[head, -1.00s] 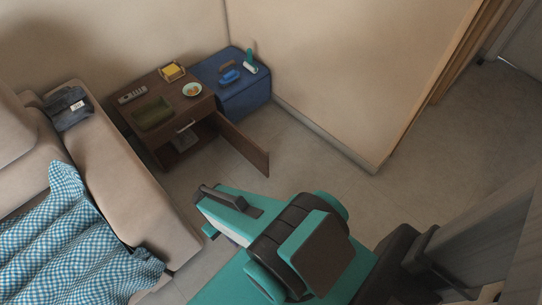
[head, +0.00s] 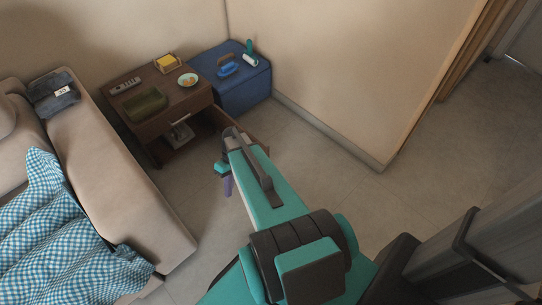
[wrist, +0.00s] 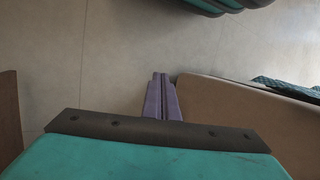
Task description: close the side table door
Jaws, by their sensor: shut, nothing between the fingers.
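The brown side table (head: 190,99) stands against the back wall, left of a blue chest. Its door (head: 216,118) is open, swung out from the right side of the front. My arm covers much of the door in the head view. A dark brown panel at the left edge of the wrist view, probably the door (wrist: 9,120), is apart from the fingers. My gripper (head: 228,187) is shut and empty, its purple fingers in front of the table's open side. The fingers also show together in the wrist view (wrist: 161,95), over the bare floor.
A beige sofa (head: 130,170) with a blue checked cloth (head: 60,235) is at the left; its arm shows close right of the fingers in the wrist view. The blue chest (head: 245,92) adjoins the table. Floor (head: 320,165) at right is clear.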

